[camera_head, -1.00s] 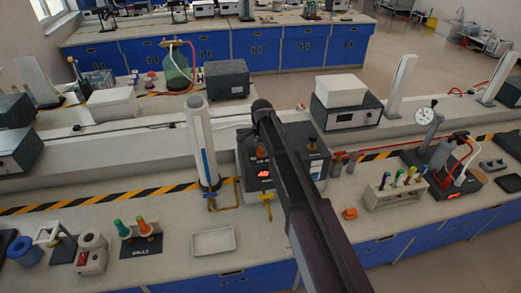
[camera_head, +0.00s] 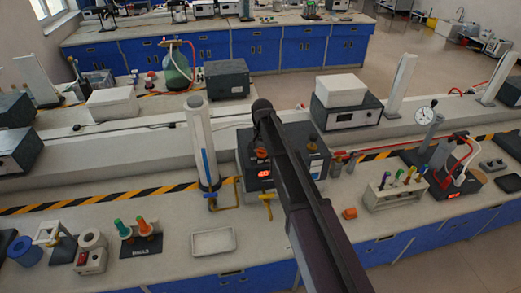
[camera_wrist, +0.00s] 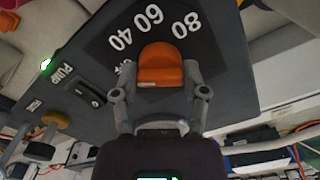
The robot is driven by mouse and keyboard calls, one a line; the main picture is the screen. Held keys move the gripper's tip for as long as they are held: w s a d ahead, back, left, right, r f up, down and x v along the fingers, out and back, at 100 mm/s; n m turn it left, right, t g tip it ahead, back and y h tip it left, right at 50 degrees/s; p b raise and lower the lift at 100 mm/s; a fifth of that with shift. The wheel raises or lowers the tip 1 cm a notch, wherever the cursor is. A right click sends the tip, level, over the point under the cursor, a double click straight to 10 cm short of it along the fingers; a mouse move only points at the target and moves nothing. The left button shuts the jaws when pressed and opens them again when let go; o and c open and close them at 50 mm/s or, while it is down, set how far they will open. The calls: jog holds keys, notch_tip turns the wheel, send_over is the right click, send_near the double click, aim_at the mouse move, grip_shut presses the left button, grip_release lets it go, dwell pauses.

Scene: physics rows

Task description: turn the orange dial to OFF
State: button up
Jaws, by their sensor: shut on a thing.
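The orange dial (camera_wrist: 160,66) sits on the dark face of a bench instrument (camera_head: 246,172) and also shows small in the head view (camera_head: 262,154). In the wrist view my gripper (camera_wrist: 160,84) has one finger on each side of the dial and is shut on it. White numbers 40, 60 and 80 curve around the dial's far side. Another white mark beside the left finger is partly hidden, and I cannot read an OFF mark. The dial's exact setting is unclear.
A PUMP switch (camera_wrist: 90,95) and a green light (camera_wrist: 46,65) are on the same panel. A glass column (camera_head: 202,145) stands close on the left. A white tray (camera_head: 214,242) and yellow valve (camera_head: 266,201) lie in front. A test-tube rack (camera_head: 392,195) is at right.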

jog(key=shift+w+n, duration=0.1)
jog(key=shift+n, duration=0.8)
jog(key=o, duration=1.2)
jog(key=shift+c, duration=0.2)
